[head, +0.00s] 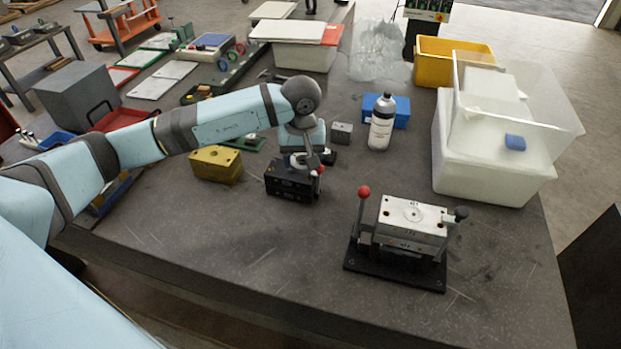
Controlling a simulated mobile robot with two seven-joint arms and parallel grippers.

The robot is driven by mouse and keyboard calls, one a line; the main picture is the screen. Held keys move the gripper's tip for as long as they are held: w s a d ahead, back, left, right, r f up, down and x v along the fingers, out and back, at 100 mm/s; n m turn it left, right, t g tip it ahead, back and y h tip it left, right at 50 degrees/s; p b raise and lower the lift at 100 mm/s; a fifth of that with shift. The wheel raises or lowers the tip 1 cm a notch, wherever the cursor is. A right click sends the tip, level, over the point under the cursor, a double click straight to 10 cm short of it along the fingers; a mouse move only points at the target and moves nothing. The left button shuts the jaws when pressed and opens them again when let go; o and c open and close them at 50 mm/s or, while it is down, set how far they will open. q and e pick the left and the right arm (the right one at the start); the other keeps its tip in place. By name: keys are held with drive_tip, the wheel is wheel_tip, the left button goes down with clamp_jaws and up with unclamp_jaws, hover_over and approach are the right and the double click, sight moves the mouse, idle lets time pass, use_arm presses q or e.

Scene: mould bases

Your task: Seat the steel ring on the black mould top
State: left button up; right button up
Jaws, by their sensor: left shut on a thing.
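The black mould block (286,184) stands on the dark bench near the middle of the view, with small holes in its front face. My left gripper (303,164) points down right above its top and is shut on a small pale metallic thing (296,160), which looks like the steel ring. The wrist and fingers hide most of the ring and part of the mould top. I cannot tell whether the ring touches the top. A red ball knob (321,169) shows at the gripper's right. My right gripper is not in view.
A silver mould block (412,217) with red and black knobs stands on a black plate at right. A yellow block (216,164), grey block (342,132), bottle (381,124), blue box (398,108) and white bins (485,165) stand around. The front bench is clear.

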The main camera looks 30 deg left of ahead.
use_arm(q)
drive_tip(key=w+a+n, duration=0.1)
drive_tip(key=a+r+n+p, duration=0.1)
drive_tip(key=a, duration=0.1)
drive_tip(key=w+a+r+n, duration=0.1)
drive_tip(key=shift+w+a+r, duration=0.1)
drive_tip(key=shift+w+a, duration=0.25)
drive_tip(key=shift+a, duration=0.05)
drive_tip(key=shift+a+n, duration=0.3)
drive_tip(key=shift+f, duration=0.2)
drive_tip(key=shift+d+f, duration=0.15)
drive_tip(key=shift+f, duration=0.6)
wheel_tip(320, 180, down, 2)
drive_tip(key=shift+f+b, duration=0.25)
drive_tip(key=shift+b, duration=0.4)
drive_tip(key=shift+f, duration=0.9)
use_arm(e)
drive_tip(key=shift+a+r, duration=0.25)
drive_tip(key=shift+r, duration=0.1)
use_arm(q)
drive_tip(key=shift+b, duration=0.55)
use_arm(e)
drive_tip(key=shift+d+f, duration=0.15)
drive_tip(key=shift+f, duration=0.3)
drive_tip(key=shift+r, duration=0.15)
use_arm(q)
drive_tip(key=shift+f+b, duration=0.45)
drive_tip(key=shift+f, duration=0.05)
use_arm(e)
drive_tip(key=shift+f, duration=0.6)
